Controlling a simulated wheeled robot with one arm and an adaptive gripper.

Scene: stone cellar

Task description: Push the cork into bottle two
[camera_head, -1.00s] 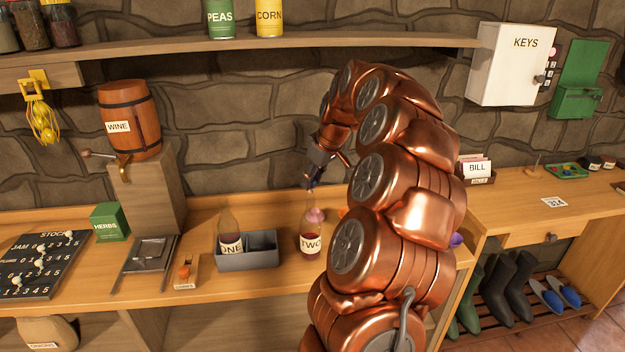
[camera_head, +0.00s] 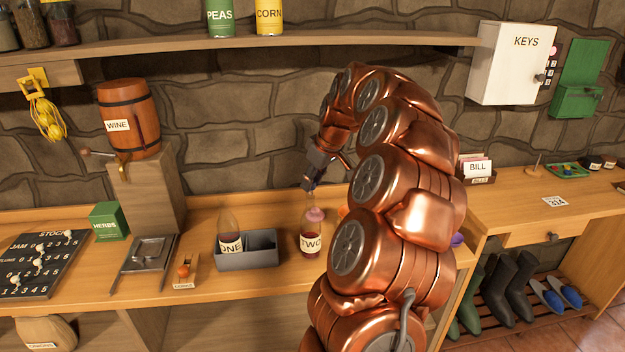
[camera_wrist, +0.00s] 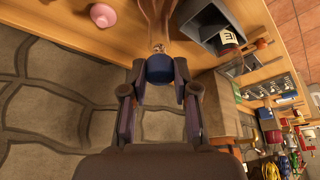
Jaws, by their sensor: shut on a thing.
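Bottle two (camera_head: 311,240), glass with dark red contents and a label reading TWO, stands upright on the bench. In the wrist view its clear neck (camera_wrist: 157,22) points towards my gripper (camera_wrist: 160,88). My gripper, also in the head view (camera_head: 308,187), is above the bottle's mouth. It is shut on a blue, round, block-like thing (camera_wrist: 159,69). A small pale tan thing, perhaps the cork (camera_wrist: 157,47), shows at the bottle mouth just beyond the blue thing. I cannot tell how deep it sits or whether the blue thing touches it.
Bottle one (camera_head: 230,241) stands at the grey divided crate (camera_head: 248,261), left of bottle two. A pink knob-like thing (camera_wrist: 103,15) is close to bottle two. A small corks box (camera_head: 184,286) sits at the front left. Stone wall is behind the bench.

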